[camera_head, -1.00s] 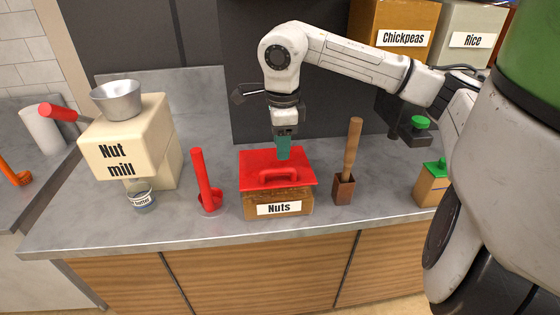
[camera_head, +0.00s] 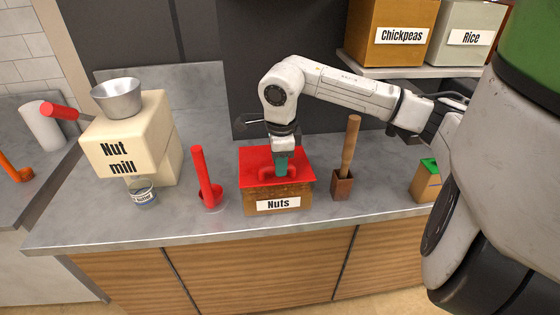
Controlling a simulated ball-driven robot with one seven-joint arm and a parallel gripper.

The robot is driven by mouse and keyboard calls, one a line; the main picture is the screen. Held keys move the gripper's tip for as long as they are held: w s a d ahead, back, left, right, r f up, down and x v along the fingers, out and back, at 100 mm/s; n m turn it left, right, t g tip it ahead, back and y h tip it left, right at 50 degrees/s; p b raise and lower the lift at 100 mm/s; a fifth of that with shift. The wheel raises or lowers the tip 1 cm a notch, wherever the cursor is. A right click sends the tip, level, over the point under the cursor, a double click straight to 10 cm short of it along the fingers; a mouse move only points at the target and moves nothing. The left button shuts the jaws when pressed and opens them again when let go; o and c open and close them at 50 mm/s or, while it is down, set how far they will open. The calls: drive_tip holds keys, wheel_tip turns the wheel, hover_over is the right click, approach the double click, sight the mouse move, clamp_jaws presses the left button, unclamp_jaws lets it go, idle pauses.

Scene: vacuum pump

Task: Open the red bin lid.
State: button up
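The red lid (camera_head: 298,160) lies flat on the brown bin labelled "Nuts" (camera_head: 252,200), and covers its top. The lid's red handle (camera_head: 265,174) is near the front of the lid, partly hidden behind the gripper. My gripper (camera_head: 281,172) points down from the arm, with its teal fingers at the right part of the handle. I cannot tell whether the fingers are around the handle or just touching it, nor whether they are open or shut.
A red scoop (camera_head: 206,180) stands left of the bin, and a wooden-handled tool in a holder (camera_head: 343,184) stands close on the right. The nut mill (camera_head: 130,140) is farther left. A shelf with Chickpeas (camera_head: 395,38) and Rice (camera_head: 467,40) bins is above right. The counter front (camera_head: 150,233) is clear.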

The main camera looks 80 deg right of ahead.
clamp_jaws()
idle(0.4)
